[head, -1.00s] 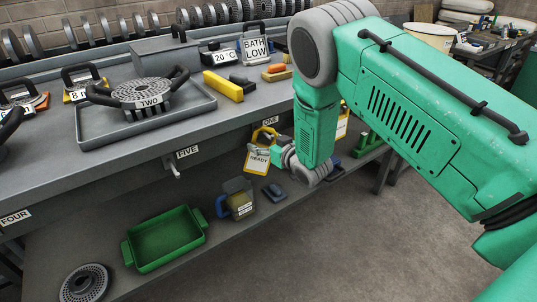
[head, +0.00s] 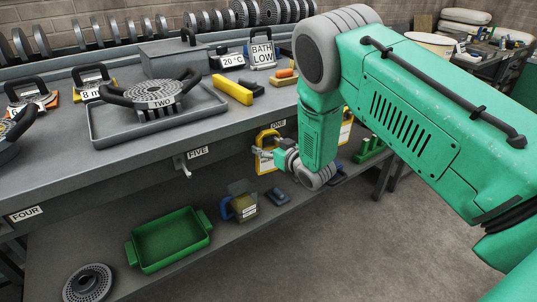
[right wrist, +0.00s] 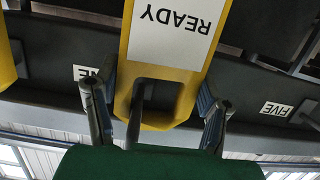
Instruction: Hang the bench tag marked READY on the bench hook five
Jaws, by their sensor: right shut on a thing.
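The yellow bench tag with the white READY panel (right wrist: 175,30) is upside down in the right wrist view. In the head view the tag (head: 263,163) is at the bench front below the ONE label, its word hidden by my gripper. My right gripper (head: 268,153) is shut on the tag; its two fingers flank the tag's slotted end in the right wrist view (right wrist: 158,108). Whether the tag still rests on a hook there is unclear. Bench hook five (head: 182,167) is bare, beside the FIVE label (head: 198,152), left of the tag. My left gripper is not in view.
Another yellow-edged tag (head: 345,132) shows partly behind my right arm. The lower shelf holds a green tray (head: 170,240), a blue-handled jug (head: 240,205) and a perforated disc (head: 88,283). The bench front between hook five and the READY tag looks clear.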

